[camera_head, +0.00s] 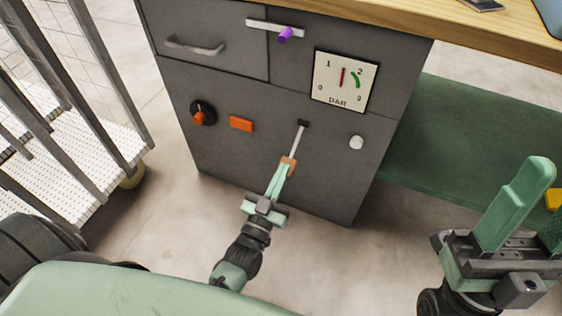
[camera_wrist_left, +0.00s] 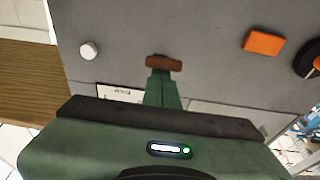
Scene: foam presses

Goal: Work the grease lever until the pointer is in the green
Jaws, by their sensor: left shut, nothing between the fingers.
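The grease lever (camera_head: 297,140) is a thin light rod on the grey cabinet front, slanting down from a dark pivot to a brown grip (camera_head: 288,163). The gauge (camera_head: 330,91) above it is a white square dial marked 0 to 3 BAR. Its red pointer (camera_head: 342,77) stands nearly upright, left of the green arc (camera_head: 355,81). My left gripper (camera_head: 284,170) is shut, its fingertips at the grip. In the left wrist view the brown grip (camera_wrist_left: 164,63) lies across the tips of the shut fingers (camera_wrist_left: 162,88); contact is unclear. My right gripper (camera_head: 530,210) is open, away at the lower right.
The cabinet also has an orange-red rotary knob (camera_head: 199,117), an orange button (camera_head: 241,124), a white knob (camera_head: 356,142), a purple slider knob (camera_head: 285,35) and a drawer handle (camera_head: 195,47). A wooden worktop (camera_head: 470,32) overhangs at the upper right. A wire rack (camera_head: 100,75) stands left.

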